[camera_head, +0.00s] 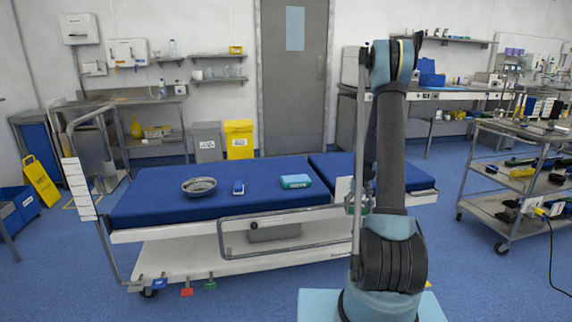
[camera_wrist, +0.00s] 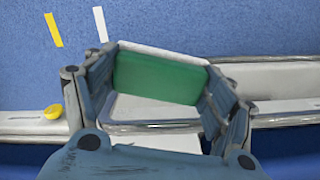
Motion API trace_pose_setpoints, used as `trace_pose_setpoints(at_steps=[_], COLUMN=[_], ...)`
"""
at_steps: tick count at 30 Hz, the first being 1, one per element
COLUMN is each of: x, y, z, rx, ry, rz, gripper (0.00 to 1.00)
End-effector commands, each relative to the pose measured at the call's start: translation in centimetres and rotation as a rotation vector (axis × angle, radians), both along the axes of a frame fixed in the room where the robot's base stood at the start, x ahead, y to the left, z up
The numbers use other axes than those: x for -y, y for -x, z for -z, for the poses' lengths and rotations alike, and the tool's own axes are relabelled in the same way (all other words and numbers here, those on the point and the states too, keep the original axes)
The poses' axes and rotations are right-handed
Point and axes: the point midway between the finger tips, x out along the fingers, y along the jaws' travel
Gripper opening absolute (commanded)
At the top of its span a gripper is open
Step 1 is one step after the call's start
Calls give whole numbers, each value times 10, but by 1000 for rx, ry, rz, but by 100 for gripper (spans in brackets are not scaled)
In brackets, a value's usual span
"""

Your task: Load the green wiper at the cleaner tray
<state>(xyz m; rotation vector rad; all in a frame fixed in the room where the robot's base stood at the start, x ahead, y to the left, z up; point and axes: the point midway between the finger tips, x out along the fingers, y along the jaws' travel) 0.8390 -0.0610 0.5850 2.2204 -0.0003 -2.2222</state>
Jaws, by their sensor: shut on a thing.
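In the wrist view, my gripper (camera_wrist: 160,66) is shut on a green wiper (camera_wrist: 158,79), a flat green piece with pale edges held between the two fingers. In the head view my arm hides most of the gripper, which hangs near the right part of the blue operating table (camera_head: 150,205). I cannot tell which thing is the cleaner tray.
A small blue item (camera_head: 238,187) and a teal box (camera_head: 295,181) lie on the table. A metal side rail (camera_head: 221,240) runs along its near side. A loaded steel cart (camera_head: 540,140) stands at the right. Blue floor between the table and cart is clear.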

Motion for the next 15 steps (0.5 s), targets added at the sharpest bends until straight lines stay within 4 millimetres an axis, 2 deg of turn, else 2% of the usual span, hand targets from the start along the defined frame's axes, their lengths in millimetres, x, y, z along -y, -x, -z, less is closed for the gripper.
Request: trace_pose_setpoints(at_steps=[11,15], x=[-3,-16], y=[0,2], z=[0,-8], rx=[0,0], ry=[0,0], rz=[2,55], gripper=[57,57])
